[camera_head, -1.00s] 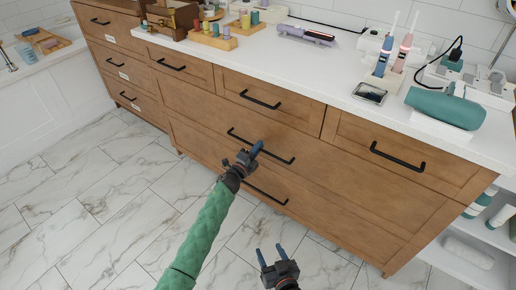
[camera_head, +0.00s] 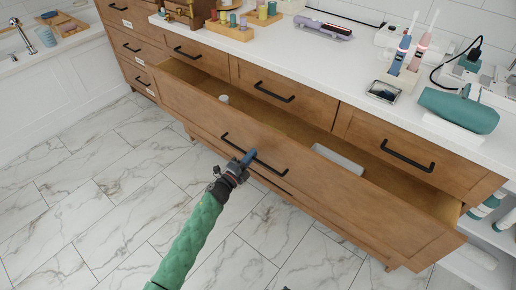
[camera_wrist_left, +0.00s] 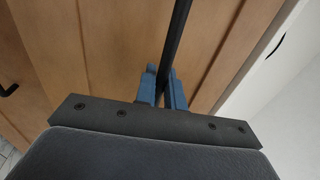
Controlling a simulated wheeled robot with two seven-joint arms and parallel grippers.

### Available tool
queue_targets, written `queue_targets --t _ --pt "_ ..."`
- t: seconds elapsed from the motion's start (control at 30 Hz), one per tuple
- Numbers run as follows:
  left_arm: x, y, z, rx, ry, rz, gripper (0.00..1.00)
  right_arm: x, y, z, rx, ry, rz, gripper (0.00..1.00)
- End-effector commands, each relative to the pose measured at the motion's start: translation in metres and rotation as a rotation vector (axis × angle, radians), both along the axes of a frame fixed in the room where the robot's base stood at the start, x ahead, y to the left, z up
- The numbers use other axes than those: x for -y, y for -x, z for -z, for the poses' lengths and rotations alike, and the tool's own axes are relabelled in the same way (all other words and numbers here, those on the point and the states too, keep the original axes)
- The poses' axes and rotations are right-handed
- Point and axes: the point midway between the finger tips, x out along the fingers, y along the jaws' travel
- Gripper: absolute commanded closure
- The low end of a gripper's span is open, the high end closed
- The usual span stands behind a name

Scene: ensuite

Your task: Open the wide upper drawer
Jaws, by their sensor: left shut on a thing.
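The wide upper drawer (camera_head: 310,178) of the wooden cabinet stands pulled out, with a gap open behind its front along its whole width. Its long black handle (camera_head: 232,145) runs across the front. My left gripper (camera_head: 247,158) is shut on this handle. In the left wrist view the blue fingers (camera_wrist_left: 162,88) sit on both sides of the black bar (camera_wrist_left: 178,40). Inside the drawer I see a small pale cup-like item (camera_head: 224,99) and a grey-white box or tray (camera_head: 338,159).
Three small drawers with black handles (camera_head: 273,93) sit shut above the open drawer. The white countertop (camera_head: 345,75) carries a teal hair dryer (camera_head: 459,110), toothbrushes (camera_head: 401,50) and wooden trays. The marble floor (camera_head: 90,190) in front is clear. A white tub stands at the left.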

Motion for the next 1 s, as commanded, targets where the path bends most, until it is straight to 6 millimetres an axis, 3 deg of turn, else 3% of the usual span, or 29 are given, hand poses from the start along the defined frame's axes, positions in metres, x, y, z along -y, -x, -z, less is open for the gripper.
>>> queue_targets --t 0.6,1.0 --pt "-0.067 0.093 0.001 -0.004 -0.001 -0.001 1.0 -0.002 -0.001 -0.02 0.001 -0.003 -0.002 0.45" --pt "-0.089 0.122 0.001 -0.002 -0.001 0.0 1.0 -0.001 -0.001 -0.023 0.0 -0.002 -0.003 0.45"
